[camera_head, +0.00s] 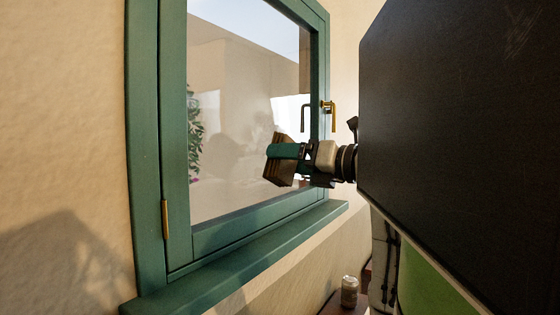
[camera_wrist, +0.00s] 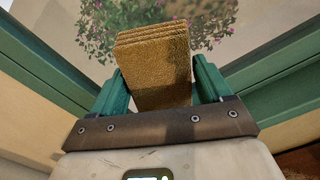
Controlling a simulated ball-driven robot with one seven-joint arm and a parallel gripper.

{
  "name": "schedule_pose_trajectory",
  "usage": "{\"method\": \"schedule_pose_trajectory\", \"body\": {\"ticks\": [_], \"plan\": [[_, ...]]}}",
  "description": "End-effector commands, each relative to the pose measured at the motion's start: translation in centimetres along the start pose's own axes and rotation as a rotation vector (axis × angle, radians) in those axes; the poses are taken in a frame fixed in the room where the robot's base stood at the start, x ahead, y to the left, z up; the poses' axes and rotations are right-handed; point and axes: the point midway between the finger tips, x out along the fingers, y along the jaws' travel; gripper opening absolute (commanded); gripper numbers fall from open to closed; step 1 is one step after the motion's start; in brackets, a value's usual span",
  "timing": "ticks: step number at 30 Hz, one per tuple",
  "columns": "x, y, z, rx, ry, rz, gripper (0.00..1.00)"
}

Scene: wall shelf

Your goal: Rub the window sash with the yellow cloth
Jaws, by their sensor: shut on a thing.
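The window sash (camera_head: 178,130) is a green frame around a glass pane, with a brass handle (camera_head: 328,106) on its right side. The folded yellow cloth (camera_wrist: 155,65) looks brownish yellow and layered. My gripper (camera_wrist: 158,88) is shut on the cloth, with one green finger on each side of it. In the head view my gripper (camera_head: 287,152) holds the cloth (camera_head: 278,172) in front of the lower right part of the pane. I cannot tell whether the cloth touches the glass. The fingers hide part of the cloth.
A green sill (camera_head: 240,258) juts out below the sash. A large dark panel (camera_head: 460,130) fills the right of the head view. A can (camera_head: 349,291) stands on a brown surface below the sill. Pink flowers (camera_wrist: 125,25) show through the glass.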

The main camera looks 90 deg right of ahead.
Motion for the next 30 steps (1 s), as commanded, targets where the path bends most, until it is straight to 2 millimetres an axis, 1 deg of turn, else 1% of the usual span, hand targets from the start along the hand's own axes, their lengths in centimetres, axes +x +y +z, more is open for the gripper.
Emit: {"method": "schedule_pose_trajectory", "body": {"ticks": [9, 15, 21, 30], "plan": [[3.2, 0.1, 0.0, 0.002, 0.004, 0.002, 0.54], [4.8, 0.1, -0.1, 0.001, 0.004, 0.003, 0.54], [5.4, 0.1, -0.1, 0.0, 0.002, 0.001, 0.54], [5.4, 0.1, -0.1, 0.0, 0.003, 0.001, 0.54]]}}
